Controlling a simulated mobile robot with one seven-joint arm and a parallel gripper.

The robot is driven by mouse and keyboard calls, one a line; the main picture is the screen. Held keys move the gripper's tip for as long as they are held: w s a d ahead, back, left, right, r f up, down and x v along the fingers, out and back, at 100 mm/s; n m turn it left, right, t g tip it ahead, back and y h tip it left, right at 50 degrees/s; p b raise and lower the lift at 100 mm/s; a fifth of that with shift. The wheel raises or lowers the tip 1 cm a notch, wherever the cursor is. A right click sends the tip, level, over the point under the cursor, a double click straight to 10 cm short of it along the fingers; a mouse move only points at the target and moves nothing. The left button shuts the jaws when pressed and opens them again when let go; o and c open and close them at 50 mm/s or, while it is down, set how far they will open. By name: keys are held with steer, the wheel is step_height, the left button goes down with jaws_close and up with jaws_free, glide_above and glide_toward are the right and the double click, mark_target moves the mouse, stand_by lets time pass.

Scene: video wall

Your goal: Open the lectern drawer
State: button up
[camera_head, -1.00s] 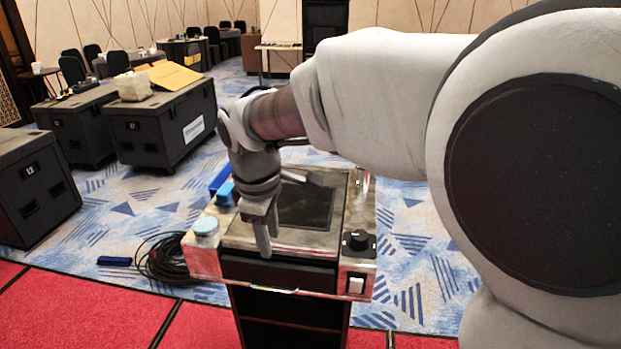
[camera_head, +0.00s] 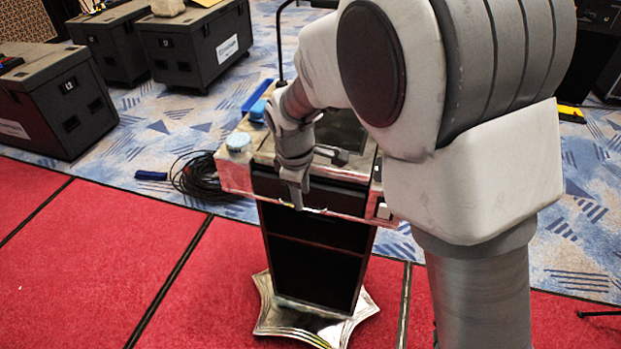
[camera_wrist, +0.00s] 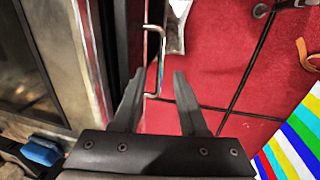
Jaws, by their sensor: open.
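The lectern (camera_head: 318,245) stands upright on a metal star-shaped base. Its black drawer front (camera_head: 345,197) is under the top and looks closed. My gripper (camera_head: 298,200) points down at the front of the drawer, left of its middle. In the wrist view my gripper (camera_wrist: 159,75) is open, with the two dark fingers apart. The drawer's thin metal handle (camera_wrist: 161,62) shows beyond and between the fingertips, and nothing is visibly gripped. Whether a finger touches it, I cannot tell. In the head view my gripper and arm hide part of the drawer front and the lectern's right side.
A light blue round item (camera_head: 238,141) and a blue block (camera_head: 258,110) are at the lectern's left. A coil of black cable (camera_head: 196,178) lies on the floor. Black cases (camera_head: 60,105) stand at the back left. The red floor in front (camera_head: 150,260) is clear.

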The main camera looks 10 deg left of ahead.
steer(key=shift+w+f, duration=0.15)
steer(key=shift+f, duration=0.65)
steer(key=shift+w+f, duration=0.15)
steer(key=shift+f, duration=0.65)
jaws_close()
